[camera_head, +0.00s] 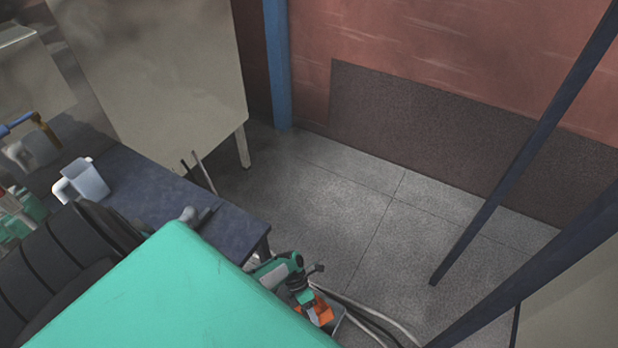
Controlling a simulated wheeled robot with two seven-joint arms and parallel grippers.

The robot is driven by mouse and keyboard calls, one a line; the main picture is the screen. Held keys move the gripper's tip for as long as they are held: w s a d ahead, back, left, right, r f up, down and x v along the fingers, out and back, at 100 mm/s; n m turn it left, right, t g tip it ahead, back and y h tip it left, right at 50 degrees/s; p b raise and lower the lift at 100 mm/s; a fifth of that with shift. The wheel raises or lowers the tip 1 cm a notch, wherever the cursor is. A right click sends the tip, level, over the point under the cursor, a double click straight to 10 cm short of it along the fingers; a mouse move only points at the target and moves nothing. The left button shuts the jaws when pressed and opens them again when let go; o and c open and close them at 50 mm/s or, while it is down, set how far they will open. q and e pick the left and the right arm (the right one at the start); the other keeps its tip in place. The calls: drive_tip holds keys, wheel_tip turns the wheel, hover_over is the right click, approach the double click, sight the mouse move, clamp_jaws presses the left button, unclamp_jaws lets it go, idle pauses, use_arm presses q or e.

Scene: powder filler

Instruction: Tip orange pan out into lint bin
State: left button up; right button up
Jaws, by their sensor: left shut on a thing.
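My left gripper (303,292) shows at the bottom centre, beyond a large teal surface. It is shut on the orange pan (320,310), of which only a small orange part shows. The gripper and the teal surface hide the rest of the pan, so I cannot see its contents or tell how far it is tilted. A pale grey edge shows just beside and below the pan, but I cannot tell whether it belongs to the lint bin. My right gripper is not in view.
A dark blue table (150,195) at left holds a translucent jug (86,179). A large beige cabinet (165,75) stands behind it. Pale hoses (372,318) lie near the pan. Dark slanted posts (525,160) cross the right side. The grey floor (370,215) between is clear.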

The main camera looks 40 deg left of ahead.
use_arm(q)
drive_tip(key=shift+r+t+y+p, duration=0.3)
drive_tip(key=shift+r+y+p, duration=0.45)
drive_tip(key=shift+p, duration=0.35)
drive_tip(key=shift+f+t+y, duration=0.1)
drive_tip(key=shift+t+y, duration=0.15)
drive_tip(key=shift+t, duration=0.05)
wheel_tip(320, 180, up, 2)
drive_tip(key=t+y, duration=0.1)
drive_tip(key=y, duration=0.1)
drive_tip(key=t+y, duration=0.1)
drive_tip(key=y, duration=0.2)
drive_tip(key=shift+d, duration=0.1)
drive_tip(key=shift+r+t+y, duration=0.4)
drive_tip(key=shift+r+y, duration=0.25)
drive_tip(key=shift+y, duration=0.25)
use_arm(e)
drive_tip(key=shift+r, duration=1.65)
